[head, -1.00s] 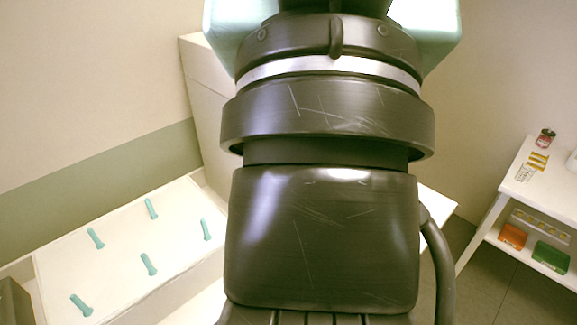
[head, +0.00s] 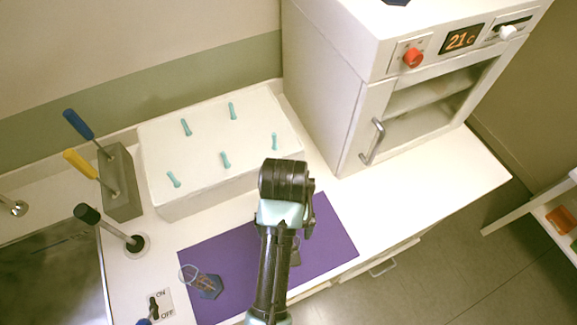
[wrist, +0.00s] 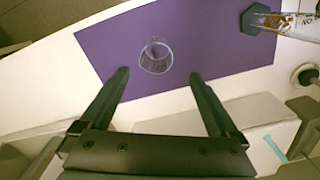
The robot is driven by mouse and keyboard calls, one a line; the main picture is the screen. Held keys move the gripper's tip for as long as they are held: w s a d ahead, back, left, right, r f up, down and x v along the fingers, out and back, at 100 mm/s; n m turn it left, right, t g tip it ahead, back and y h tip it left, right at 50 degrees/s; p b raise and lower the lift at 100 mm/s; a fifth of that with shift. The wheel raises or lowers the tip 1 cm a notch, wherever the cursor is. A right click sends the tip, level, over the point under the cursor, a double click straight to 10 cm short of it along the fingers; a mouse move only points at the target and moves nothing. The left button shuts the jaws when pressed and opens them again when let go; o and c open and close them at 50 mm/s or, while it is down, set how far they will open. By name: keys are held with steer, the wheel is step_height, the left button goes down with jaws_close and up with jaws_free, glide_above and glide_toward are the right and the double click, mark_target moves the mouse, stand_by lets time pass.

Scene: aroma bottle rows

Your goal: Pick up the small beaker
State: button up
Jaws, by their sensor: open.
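The small beaker (wrist: 156,56) is a clear glass vessel standing on the purple mat (wrist: 105,50) in the wrist view. My gripper (wrist: 158,76) is open and empty, its two dark fingers spread wide. In the picture the beaker lies between and just beyond the fingertips, with no contact visible. In the head view my arm covers the middle of the purple mat (head: 215,252), and I cannot make out the beaker or the fingertips clearly there.
A white box with several teal pegs (head: 180,205) stands behind the mat. An oven-like cabinet (head: 345,95) stands back right. The counter right of the mat is clear.

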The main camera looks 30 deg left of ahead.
step_height(320, 180, down, 6)
steer(key=shift+f, duration=0.15)
steer(key=shift+d+f+p, duration=0.15)
steer(key=shift+f+p, duration=0.3)
steer(key=shift+f, duration=0.85)
steer(key=shift+d+f+p, duration=0.15)
steer(key=shift+f+p, duration=0.25)
steer(key=shift+f, duration=0.9)
steer(key=c, duration=1.4)
steer(key=shift+c, duration=0.2)
